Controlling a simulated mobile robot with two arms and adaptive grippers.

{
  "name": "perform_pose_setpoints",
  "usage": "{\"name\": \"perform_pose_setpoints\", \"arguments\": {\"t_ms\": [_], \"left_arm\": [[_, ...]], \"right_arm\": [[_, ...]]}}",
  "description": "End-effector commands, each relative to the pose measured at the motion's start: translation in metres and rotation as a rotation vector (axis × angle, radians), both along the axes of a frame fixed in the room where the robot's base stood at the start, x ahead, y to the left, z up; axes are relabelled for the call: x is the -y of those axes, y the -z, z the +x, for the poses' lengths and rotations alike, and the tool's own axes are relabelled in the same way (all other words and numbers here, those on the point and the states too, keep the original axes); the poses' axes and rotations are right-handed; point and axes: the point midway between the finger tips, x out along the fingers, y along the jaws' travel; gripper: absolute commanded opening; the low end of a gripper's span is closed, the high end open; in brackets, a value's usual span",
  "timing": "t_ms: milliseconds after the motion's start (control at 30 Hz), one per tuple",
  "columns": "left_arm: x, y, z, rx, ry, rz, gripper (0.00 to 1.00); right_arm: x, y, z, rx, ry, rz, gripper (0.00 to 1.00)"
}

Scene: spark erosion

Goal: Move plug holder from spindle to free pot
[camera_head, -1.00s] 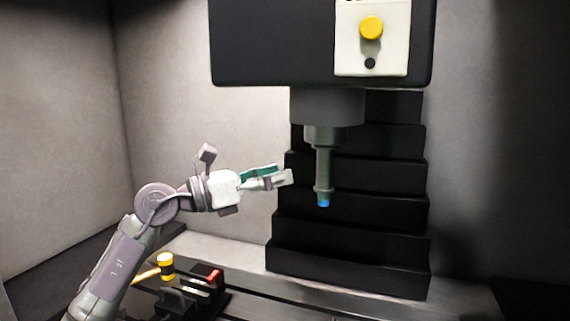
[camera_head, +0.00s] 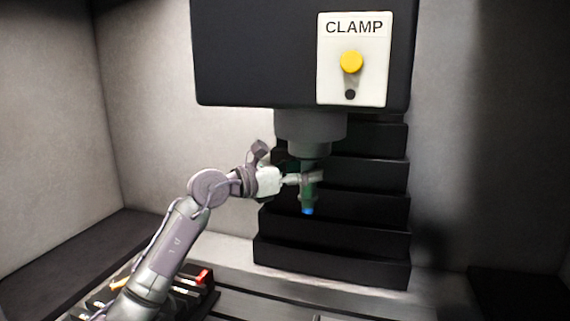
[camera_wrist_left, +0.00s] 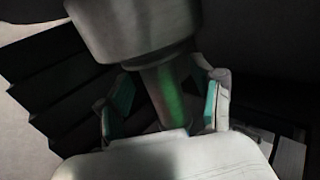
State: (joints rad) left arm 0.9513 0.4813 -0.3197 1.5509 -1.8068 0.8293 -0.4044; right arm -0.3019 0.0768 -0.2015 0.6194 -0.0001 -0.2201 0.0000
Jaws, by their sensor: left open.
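The plug holder (camera_head: 308,197) hangs upright under the spindle (camera_head: 310,128), a dark grey rod with a blue tip. In the left wrist view the holder (camera_wrist_left: 168,92) rises between the two teal-padded fingers of my left gripper (camera_wrist_left: 162,105). The fingers stand on either side of the holder with gaps, so the gripper is open around it. In the head view my left gripper (camera_head: 303,180) is at the holder's upper part, below the spindle. No free pot can be made out. My right gripper is not in view.
The black machine head carries a white CLAMP panel (camera_head: 341,85) with a yellow button (camera_head: 351,62). A black stepped column (camera_head: 375,210) stands behind the holder. A rack with a red item (camera_head: 203,276) is at lower left, partly behind my arm.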

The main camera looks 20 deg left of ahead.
Motion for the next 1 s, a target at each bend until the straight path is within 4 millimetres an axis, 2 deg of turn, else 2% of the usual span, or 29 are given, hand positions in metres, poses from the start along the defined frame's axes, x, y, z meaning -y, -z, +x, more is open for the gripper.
{"name": "perform_pose_setpoints", "arguments": {"t_ms": [133,467,833,867,1000], "left_arm": [[0.0080,-0.0006,0.0073,0.000,0.000,0.000,0.66],[0.0092,0.0010,0.0090,0.000,0.000,0.001,0.65],[0.0090,0.0008,0.0088,0.001,0.000,0.001,0.03],[0.0090,0.0008,0.0088,0.001,0.000,0.001,0.00],[0.0089,0.0008,0.0088,0.001,-0.001,0.001,0.00]], "right_arm": [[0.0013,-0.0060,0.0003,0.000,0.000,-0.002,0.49],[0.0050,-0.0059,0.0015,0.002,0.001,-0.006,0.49],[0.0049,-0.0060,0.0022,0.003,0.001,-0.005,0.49],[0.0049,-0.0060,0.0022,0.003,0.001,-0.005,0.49],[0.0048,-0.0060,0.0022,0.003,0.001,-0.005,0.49]]}}
